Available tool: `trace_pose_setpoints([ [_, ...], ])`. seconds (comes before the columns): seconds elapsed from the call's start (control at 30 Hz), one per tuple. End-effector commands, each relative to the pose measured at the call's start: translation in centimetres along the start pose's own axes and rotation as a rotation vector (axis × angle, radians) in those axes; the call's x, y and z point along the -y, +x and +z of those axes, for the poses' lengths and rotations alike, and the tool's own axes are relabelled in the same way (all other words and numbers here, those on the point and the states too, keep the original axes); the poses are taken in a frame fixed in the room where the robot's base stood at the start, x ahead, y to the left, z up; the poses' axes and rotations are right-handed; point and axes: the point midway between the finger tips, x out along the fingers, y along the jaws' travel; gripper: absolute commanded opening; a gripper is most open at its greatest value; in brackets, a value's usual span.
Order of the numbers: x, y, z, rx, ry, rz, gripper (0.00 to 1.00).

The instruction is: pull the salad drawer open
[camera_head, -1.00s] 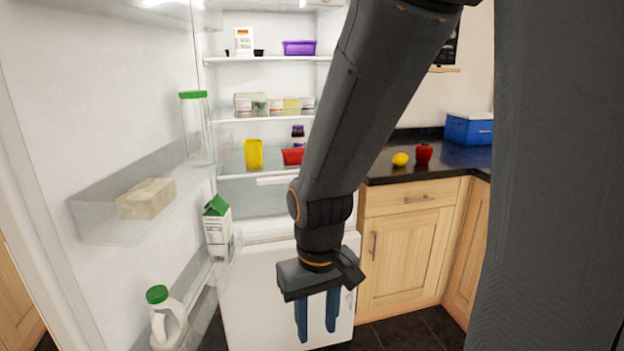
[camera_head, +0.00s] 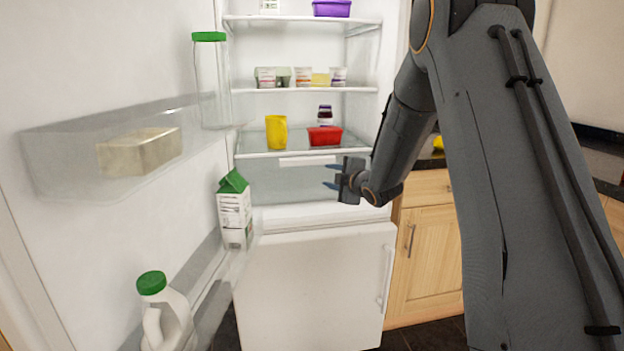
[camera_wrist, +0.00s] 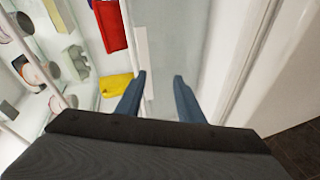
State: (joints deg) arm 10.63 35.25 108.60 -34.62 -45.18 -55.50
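The salad drawer (camera_head: 285,186) is the clear, greyish bin under the lowest glass shelf of the open fridge. It looks shut. Its white handle strip (camera_head: 308,160) runs along the top of its front. My gripper (camera_head: 328,176) is in front of the drawer's right part, just below and right of the handle, pointing left into the fridge. In the wrist view its two blue fingers (camera_wrist: 160,77) are apart with nothing between them. There the handle (camera_wrist: 142,55) lies just beyond the left finger's tip, and the drawer front (camera_wrist: 178,35) lies ahead. I cannot tell whether they touch.
A red container (camera_head: 324,137) and yellow cup (camera_head: 276,133) stand on the shelf above the drawer. The open fridge door at left carries a carton (camera_head: 234,208) and a milk jug (camera_head: 166,315). The closed lower door (camera_head: 315,285) is below; wooden cupboards (camera_head: 428,240) stand right.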

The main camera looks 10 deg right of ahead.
Motion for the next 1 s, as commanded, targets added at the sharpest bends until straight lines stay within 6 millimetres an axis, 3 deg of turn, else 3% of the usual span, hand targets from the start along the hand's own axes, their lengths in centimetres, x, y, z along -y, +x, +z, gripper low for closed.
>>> trace_pose_setpoints([
  [0.03,0.3,1.5,0.5,-0.045,-0.066,0.048,0.34],
  [0.1,-0.2,2.6,0.2,-0.103,-0.152,0.113,0.34],
  [0.3,-1.0,3.8,-0.3,-0.177,-0.265,0.204,0.34],
  [0.8,-2.2,10.1,-1.7,-0.180,-0.269,0.207,0.34],
  [1.0,-2.4,11.0,-1.9,-0.179,-0.268,0.206,0.34],
])
